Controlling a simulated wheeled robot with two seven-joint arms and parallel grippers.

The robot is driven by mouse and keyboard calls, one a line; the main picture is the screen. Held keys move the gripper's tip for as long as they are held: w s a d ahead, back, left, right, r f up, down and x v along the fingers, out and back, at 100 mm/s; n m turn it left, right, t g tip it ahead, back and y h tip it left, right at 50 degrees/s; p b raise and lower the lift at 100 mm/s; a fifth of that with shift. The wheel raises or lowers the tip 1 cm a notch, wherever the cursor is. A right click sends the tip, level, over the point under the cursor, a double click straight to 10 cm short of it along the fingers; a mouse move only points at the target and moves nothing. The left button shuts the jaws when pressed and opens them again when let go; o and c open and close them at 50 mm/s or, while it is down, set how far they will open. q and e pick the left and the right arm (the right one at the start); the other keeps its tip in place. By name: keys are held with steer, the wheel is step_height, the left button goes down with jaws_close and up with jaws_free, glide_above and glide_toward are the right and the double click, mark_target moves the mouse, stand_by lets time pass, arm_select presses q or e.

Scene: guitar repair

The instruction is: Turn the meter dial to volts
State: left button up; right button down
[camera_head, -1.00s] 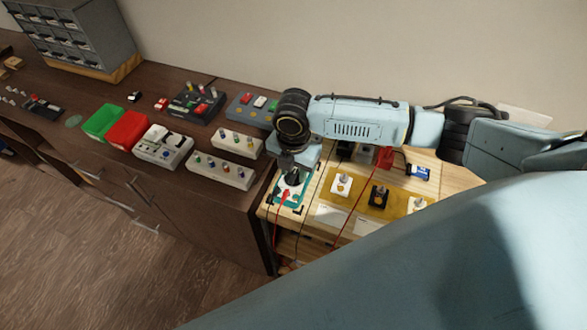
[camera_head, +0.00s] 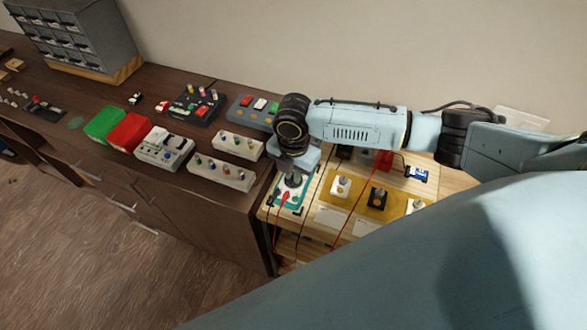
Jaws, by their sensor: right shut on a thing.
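The meter (camera_head: 281,203) is a small teal-edged unit with a pale face, lying at the left end of the light wooden bench top. A red probe (camera_head: 285,198) lies across its front. My right gripper (camera_head: 293,181) points down over the meter from above and is shut on the dial. The dial itself is mostly hidden by the fingers, so its pointer and markings cannot be read. My left gripper is out of view.
A tan mat (camera_head: 358,197) with several knobbed switches lies right of the meter. Red leads run over the bench. A red block (camera_head: 384,160) and a blue box (camera_head: 418,173) sit behind. White switch strips (camera_head: 222,172) and green and red trays (camera_head: 128,131) stand on the dark cabinet.

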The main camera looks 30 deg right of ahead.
steer(key=m+p, duration=0.2)
steer(key=p, duration=0.1)
steer(key=shift+r+m+p, duration=0.2)
steer(key=shift+m+p, duration=0.15)
steer(key=shift+m, duration=0.05)
steer(key=shift+f+m+p, duration=0.15)
steer(key=shift+m+p, duration=1.4)
steer(key=shift+m, duration=0.05)
steer(key=c, duration=1.4)
jaws_free()
steer(key=shift+c, duration=0.2)
step_height(320, 180, up, 13)
